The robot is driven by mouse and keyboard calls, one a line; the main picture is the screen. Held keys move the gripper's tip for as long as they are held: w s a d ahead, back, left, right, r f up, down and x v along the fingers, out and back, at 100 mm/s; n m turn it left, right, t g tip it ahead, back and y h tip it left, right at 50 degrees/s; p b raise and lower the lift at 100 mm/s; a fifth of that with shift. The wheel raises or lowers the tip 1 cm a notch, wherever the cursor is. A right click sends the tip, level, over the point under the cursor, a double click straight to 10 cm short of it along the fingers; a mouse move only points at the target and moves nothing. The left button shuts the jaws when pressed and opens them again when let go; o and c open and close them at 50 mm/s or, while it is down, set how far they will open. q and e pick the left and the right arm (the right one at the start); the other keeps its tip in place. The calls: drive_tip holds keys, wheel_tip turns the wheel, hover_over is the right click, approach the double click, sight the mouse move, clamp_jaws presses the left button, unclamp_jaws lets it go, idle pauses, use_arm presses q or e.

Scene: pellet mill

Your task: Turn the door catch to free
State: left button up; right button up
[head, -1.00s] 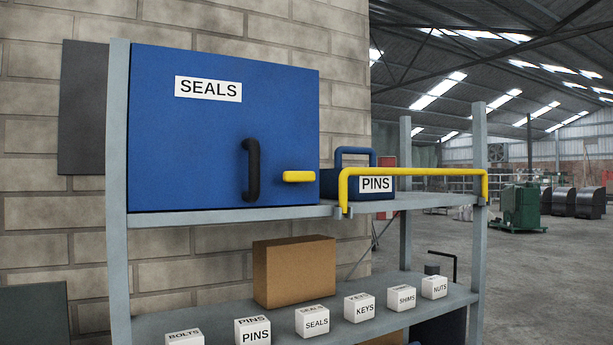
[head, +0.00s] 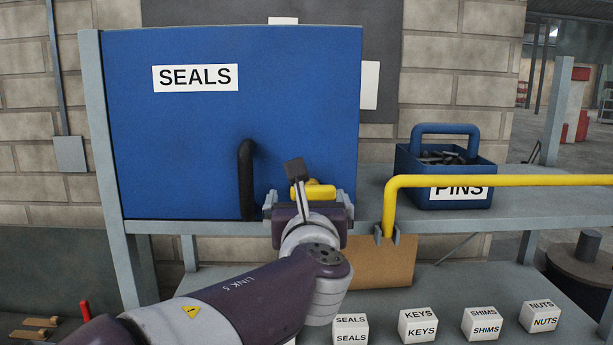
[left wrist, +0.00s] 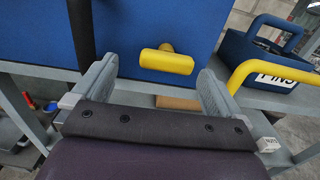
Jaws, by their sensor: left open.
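The yellow door catch (head: 320,191) is a short bar at the lower right of the blue SEALS cabinet door (head: 190,135). It lies level, and the door is shut. In the left wrist view the catch (left wrist: 167,62) shows whole on the blue door (left wrist: 130,25). My left gripper (head: 309,200) is in front of the catch in the head view and hides part of it. In the left wrist view my left gripper (left wrist: 158,76) is open, with a finger to each side below the catch and nothing held. My right gripper is not in view.
A black door handle (head: 246,180) stands left of the catch. A yellow rail (head: 500,181) runs along the shelf front at right, before a blue PINS bin (head: 402,165). A cardboard box (head: 385,262) and several labelled white blocks (head: 418,325) stand on the lower shelf.

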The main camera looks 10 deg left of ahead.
sight(314, 192)
use_arm(q)
drive_tip(key=w+p, duration=0.1)
drive_tip(key=w+r, duration=0.1)
drive_tip(key=w, duration=0.1)
drive_tip(key=shift+w+p, duration=0.1)
drive_tip(key=shift+p, duration=0.3)
drive_tip(key=w, duration=0.1)
drive_tip(key=w+f, duration=0.1)
drive_tip(key=w, duration=0.2)
drive_tip(key=shift+w+a+f, duration=0.35)
drive_tip(key=shift+w, duration=0.05)
drive_tip(key=shift+w+a, duration=0.15)
drive_tip(key=shift+a, duration=0.05)
drive_tip(key=shift+s+r, duration=0.1)
drive_tip(key=shift+s, duration=0.25)
drive_tip(key=shift+c, duration=0.9)
drive_tip(key=shift+s+d+r, duration=0.1)
drive_tip(key=shift+s+d, duration=0.05)
drive_tip(key=shift+s, duration=0.05)
drive_tip(key=c, duration=0.6)
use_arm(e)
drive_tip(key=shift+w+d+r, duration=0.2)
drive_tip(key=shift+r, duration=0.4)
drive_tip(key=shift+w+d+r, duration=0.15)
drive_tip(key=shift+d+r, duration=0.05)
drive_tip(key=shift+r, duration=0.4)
